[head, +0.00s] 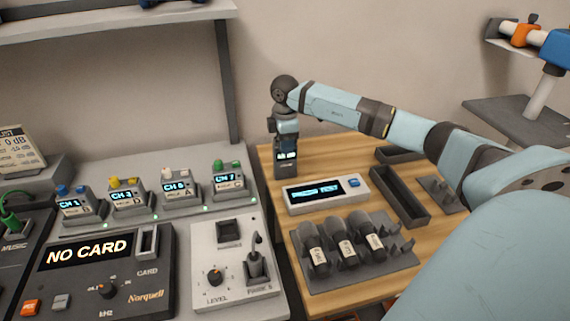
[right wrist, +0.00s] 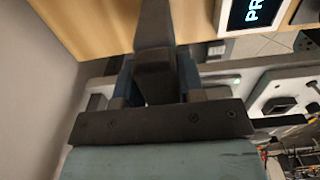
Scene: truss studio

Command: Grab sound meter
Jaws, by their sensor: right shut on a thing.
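The sound meter (head: 286,160) is a dark, upright handheld device with a small lit display, at the back left of the wooden table. My right gripper (head: 285,126) reaches down from above and is shut on its upper part. In the right wrist view, the dark meter body (right wrist: 154,28) runs up between the fingers of my right gripper (right wrist: 155,82). I cannot tell whether the meter's foot touches the table. The gripper hides its top. My left gripper is not in view.
A white display box (head: 325,194) stands just in front of the meter. A dark rack (head: 366,264) with several labelled microphones lies nearer. An empty dark tray (head: 401,197) is to the right. The grey console with channel units (head: 228,181) lies left, beneath a shelf post (head: 227,80).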

